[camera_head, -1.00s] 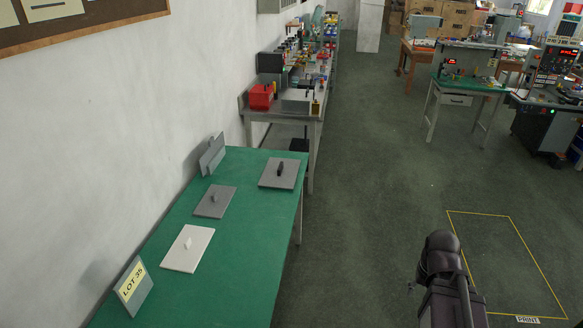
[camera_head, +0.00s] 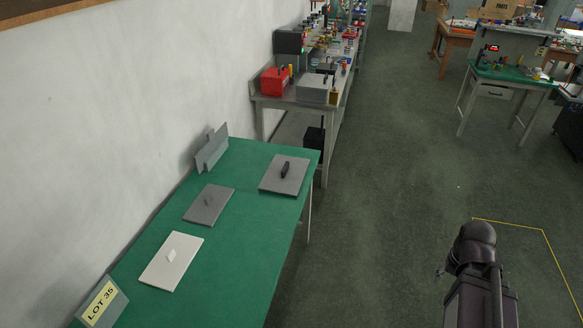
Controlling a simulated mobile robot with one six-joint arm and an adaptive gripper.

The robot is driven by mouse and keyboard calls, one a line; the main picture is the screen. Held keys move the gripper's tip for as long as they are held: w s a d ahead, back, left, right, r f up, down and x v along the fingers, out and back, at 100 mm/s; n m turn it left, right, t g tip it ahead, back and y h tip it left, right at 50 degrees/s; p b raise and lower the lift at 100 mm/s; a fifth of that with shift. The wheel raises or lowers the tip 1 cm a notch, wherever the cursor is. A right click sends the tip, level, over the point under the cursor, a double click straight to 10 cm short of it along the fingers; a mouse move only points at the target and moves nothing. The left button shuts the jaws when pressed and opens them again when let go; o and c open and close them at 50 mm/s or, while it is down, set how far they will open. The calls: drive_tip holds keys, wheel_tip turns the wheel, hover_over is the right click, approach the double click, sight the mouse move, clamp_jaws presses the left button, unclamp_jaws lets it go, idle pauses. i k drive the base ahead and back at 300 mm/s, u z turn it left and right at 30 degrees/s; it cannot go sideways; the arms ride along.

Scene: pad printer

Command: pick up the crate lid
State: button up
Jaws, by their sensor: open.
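Three flat lid-like plates lie apart on a green-topped table (camera_head: 232,262). The nearest is a white plate (camera_head: 182,249) with a small pale knob. Behind it is a grey plate (camera_head: 212,197) with a small grey knob. At the far right corner is a grey plate (camera_head: 272,181) with a dark bar handle. Which one is the crate lid I cannot tell from their looks. My gripper is not in view; only a dark part of my arm shows at the lower right, over the floor to the right of the table.
A grey upright stand (camera_head: 212,150) is at the table's far left against the wall. Beyond is a bench with a red box (camera_head: 276,80) and a grey box (camera_head: 312,90). The floor (camera_head: 385,220) right of the table is clear.

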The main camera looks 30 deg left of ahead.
sight(285, 175)
drive_tip(key=u, duration=0.25)
drive_tip(key=i, duration=0.8)
drive_tip(key=u, duration=0.45)
drive_tip(key=i, duration=0.65)
drive_tip(key=u, duration=0.3)
